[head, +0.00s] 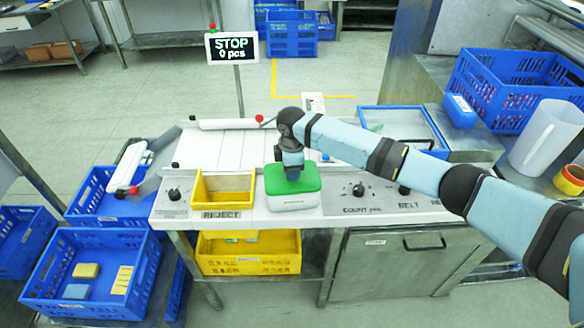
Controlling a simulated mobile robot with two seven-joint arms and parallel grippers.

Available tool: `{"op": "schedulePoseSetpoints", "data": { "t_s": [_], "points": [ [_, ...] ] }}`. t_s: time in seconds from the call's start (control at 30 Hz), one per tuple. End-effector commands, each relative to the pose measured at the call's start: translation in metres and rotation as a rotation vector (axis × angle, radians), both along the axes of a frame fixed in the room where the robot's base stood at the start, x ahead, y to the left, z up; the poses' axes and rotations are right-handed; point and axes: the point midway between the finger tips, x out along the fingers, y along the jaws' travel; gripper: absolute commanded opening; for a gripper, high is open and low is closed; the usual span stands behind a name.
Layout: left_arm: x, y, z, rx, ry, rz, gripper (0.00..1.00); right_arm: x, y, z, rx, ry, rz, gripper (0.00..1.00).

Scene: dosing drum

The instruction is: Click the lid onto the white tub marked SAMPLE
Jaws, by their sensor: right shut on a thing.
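The white tub (292,201) stands on the bench top just right of the yellow reject bin. No SAMPLE marking can be read on it at this size. The green lid (307,180) lies over the top of the tub and covers its opening; whether its rim is clicked down all round cannot be told. My right gripper (292,174) points down at the middle of the lid and is shut on it. The fingertips are mostly hidden by the gripper body. My left gripper is out of view.
A yellow bin (224,181) marked REJECT is close on the tub's left. Knobs (359,190) sit on the panel to the right. A display (231,47) reads STOP, 0 pcs. A blue tray (369,111) lies behind my right arm. Blue crates (62,302) stand lower left.

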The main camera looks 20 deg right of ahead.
Motion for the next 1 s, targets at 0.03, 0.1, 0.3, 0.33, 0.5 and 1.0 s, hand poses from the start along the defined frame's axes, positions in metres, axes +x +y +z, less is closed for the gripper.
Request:
{"op": "schedulePoseSetpoints", "data": {
  "t_s": [0.03, 0.1, 0.3, 0.33, 0.5, 1.0],
  "points": [
    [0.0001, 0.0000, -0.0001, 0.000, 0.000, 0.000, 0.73, 0.0000, 0.0001, 0.0000, 0.000, 0.000, 0.000, 0.07],
    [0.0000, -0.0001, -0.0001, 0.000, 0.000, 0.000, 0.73, 0.0001, 0.0001, 0.0000, 0.000, 0.000, 0.000, 0.07],
    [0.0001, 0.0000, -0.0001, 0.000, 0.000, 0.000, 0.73, 0.0001, 0.0002, 0.0002, 0.000, 0.000, 0.000, 0.53],
    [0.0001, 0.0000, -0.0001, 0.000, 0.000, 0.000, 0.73, 0.0001, 0.0002, 0.0002, 0.000, 0.000, 0.000, 0.60],
    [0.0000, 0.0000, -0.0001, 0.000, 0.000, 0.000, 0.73, 0.0001, 0.0001, 0.0002, 0.000, 0.000, 0.000, 0.60],
    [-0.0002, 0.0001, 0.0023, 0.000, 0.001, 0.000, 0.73, 0.0001, 0.0001, 0.0029, 0.000, 0.000, 0.000, 0.86]
  ]
}}
